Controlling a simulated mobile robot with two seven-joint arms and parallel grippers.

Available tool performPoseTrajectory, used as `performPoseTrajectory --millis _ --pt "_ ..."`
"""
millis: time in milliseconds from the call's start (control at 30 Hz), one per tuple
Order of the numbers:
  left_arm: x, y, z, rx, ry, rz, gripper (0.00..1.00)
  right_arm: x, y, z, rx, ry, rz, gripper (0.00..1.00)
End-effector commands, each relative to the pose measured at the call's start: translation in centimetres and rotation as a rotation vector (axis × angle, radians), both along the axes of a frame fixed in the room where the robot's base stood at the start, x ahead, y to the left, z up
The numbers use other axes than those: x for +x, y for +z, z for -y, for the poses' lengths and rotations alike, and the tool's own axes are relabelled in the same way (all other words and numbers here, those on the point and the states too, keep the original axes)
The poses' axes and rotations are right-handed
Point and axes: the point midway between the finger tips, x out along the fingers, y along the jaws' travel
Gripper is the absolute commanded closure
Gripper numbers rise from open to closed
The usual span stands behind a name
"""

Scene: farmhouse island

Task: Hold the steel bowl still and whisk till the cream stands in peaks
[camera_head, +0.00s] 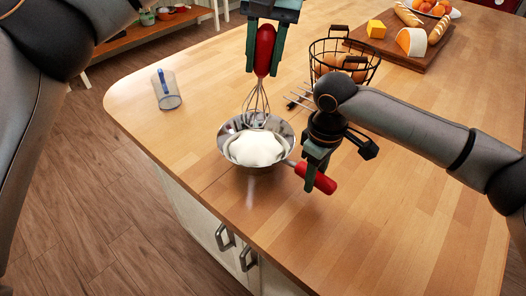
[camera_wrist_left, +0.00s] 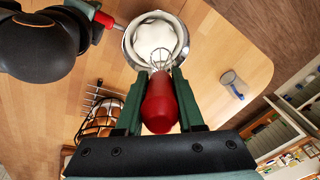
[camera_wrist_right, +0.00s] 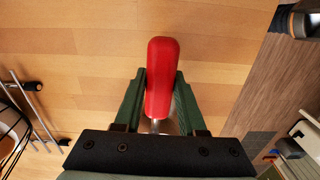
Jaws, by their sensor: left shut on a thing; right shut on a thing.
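The steel bowl (camera_head: 285,129) stands on the wooden island top near its front edge, with a smooth white mound of cream (camera_head: 256,149) in it. A red handle (camera_head: 319,179) joins the bowl by a metal stem at its right. My right gripper (camera_head: 308,168) is shut on this handle, which also shows in the right wrist view (camera_wrist_right: 161,75). My left gripper (camera_head: 264,62) is shut on the red whisk handle (camera_head: 264,48) above the bowl. The whisk's wire loops (camera_head: 257,103) hang down to the cream's far side; whether they touch it I cannot tell. The left wrist view also shows the cream (camera_wrist_left: 155,40).
A cutting board (camera_head: 403,52) holds cheese and bread.

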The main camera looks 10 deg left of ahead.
Motion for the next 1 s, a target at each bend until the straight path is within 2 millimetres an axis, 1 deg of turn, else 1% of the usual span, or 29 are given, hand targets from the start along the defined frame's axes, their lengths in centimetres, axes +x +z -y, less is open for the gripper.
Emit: performPoseTrajectory --millis 233,267,533,567,1000 --pt "0.01 -0.02 -0.02 0.0 0.001 0.0 1.0 0.02 -0.02 0.04 -0.001 -0.001 0.0 1.0" --pt "0.01 -0.01 -0.03 0.0 0.001 0.0 1.0 0.02 -0.02 0.04 -0.001 -0.001 0.0 0.57" --pt "0.01 0.0 -0.03 0.0 0.001 0.0 1.0 0.02 -0.01 0.03 0.0 -0.001 0.0 0.27" --pt "0.01 0.0 -0.03 0.0 0.001 0.0 1.0 0.02 -0.01 0.03 0.0 -0.001 0.0 0.25" --pt "0.01 0.0 -0.03 0.0 0.001 0.0 1.0 0.01 0.0 0.01 0.0 0.0 0.0 0.25"
